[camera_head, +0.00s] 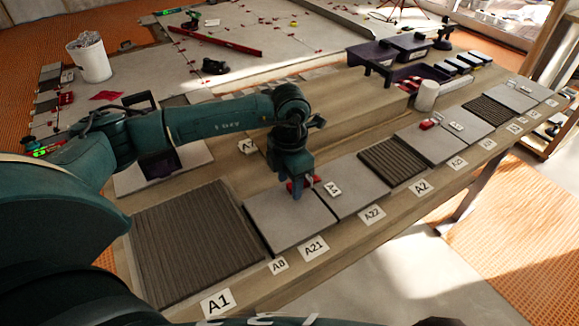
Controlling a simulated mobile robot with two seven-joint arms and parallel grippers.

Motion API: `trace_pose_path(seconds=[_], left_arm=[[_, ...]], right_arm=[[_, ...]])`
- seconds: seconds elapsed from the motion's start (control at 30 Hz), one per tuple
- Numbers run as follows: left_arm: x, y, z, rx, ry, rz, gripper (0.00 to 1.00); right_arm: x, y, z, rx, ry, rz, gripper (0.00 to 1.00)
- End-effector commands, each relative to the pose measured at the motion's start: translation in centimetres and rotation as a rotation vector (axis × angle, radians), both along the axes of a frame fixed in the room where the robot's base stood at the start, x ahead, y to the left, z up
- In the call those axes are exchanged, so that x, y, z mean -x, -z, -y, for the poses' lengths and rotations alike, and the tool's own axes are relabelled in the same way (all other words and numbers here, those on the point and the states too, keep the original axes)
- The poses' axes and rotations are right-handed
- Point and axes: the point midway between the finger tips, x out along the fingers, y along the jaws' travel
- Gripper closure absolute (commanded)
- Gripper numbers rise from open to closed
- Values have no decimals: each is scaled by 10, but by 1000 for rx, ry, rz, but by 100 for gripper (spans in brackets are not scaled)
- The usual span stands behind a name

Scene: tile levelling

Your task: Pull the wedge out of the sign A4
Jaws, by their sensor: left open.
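A small white sign (333,189), which seems to read A4, sits by the seam between two grey tiles on the long bench. A small red piece (315,179), probably the wedge, shows just left of this sign, partly hidden by my left gripper. My left gripper (297,192) points down over the right part of the left grey tile (284,223), close beside the red piece. It is open. I cannot tell whether its fingers are around the red piece or touch it. My right gripper is not in view.
Ribbed dark tiles (190,240) and (393,161) lie along the bench (340,128). Another red wedge (429,124) sits further right, near a white cylinder (427,96). A purple tool holder (405,60) stands at the back. Label cards line the front edge.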

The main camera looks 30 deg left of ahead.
Motion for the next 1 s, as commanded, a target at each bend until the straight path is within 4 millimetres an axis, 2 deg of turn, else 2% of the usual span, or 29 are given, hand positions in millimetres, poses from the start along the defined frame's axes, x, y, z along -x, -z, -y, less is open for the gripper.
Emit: trace_pose_path(seconds=[0.37,0.93,0.97,1.0], left_arm=[[0,5,0,0,1,1,55],[0,5,0,-1,0,1,100],[0,5,0,0,0,1,82],[0,5,0,-1,0,1,85]], right_arm=[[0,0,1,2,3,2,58],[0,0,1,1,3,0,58],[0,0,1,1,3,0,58],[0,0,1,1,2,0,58]])
